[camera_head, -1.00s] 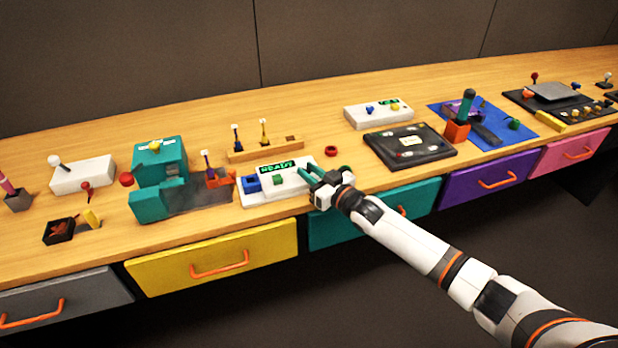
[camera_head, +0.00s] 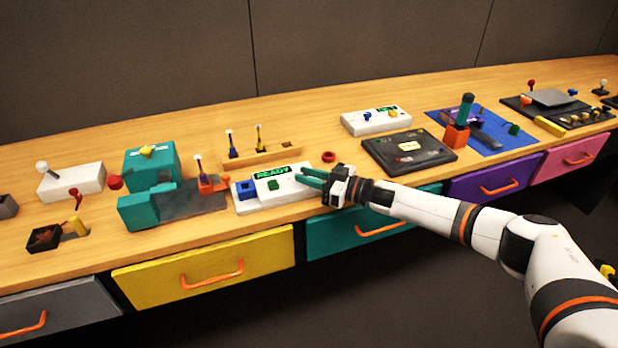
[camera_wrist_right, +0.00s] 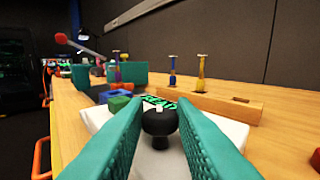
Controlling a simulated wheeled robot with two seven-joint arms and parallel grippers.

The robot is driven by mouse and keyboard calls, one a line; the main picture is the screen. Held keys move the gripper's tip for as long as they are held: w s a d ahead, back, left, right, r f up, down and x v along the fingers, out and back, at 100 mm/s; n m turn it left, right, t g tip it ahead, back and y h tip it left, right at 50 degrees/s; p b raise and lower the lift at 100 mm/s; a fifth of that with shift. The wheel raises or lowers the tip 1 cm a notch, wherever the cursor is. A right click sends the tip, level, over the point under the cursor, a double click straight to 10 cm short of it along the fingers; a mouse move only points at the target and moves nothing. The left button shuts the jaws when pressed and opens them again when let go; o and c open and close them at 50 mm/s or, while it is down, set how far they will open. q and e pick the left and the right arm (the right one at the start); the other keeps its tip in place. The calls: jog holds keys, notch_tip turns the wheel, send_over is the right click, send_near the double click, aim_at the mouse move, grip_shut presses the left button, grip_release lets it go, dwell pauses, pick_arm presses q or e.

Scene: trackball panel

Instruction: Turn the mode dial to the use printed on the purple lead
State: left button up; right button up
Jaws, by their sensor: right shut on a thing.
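A white panel (camera_head: 283,193) bears a lit green READY display (camera_head: 272,171), a blue block (camera_head: 245,189) and a green block (camera_head: 273,185). In the right wrist view a black round knob (camera_wrist_right: 159,122) stands on this panel; I cannot read any marks around it. My right gripper (camera_head: 306,176) reaches over the panel's right end. In the wrist view its two teal fingers (camera_wrist_right: 159,135) lie on either side of the knob, shut on it. The fingers hide the knob in the head view. I cannot make out a purple lead or its print. My left gripper is out of view.
A teal machine (camera_head: 152,172) stands left of the panel, and a wooden rack (camera_head: 262,155) with two upright pegs behind it. A red ring (camera_head: 328,156) lies behind my gripper. A black box (camera_head: 408,150) is to the right. Drawers with orange handles line the front.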

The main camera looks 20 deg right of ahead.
jog(key=shift+w+r, duration=0.1)
jog(key=shift+r, duration=0.05)
grip_shut()
jog(key=o, duration=0.9)
grip_release()
jog(key=shift+o, duration=0.2)
jog(key=v, duration=1.2)
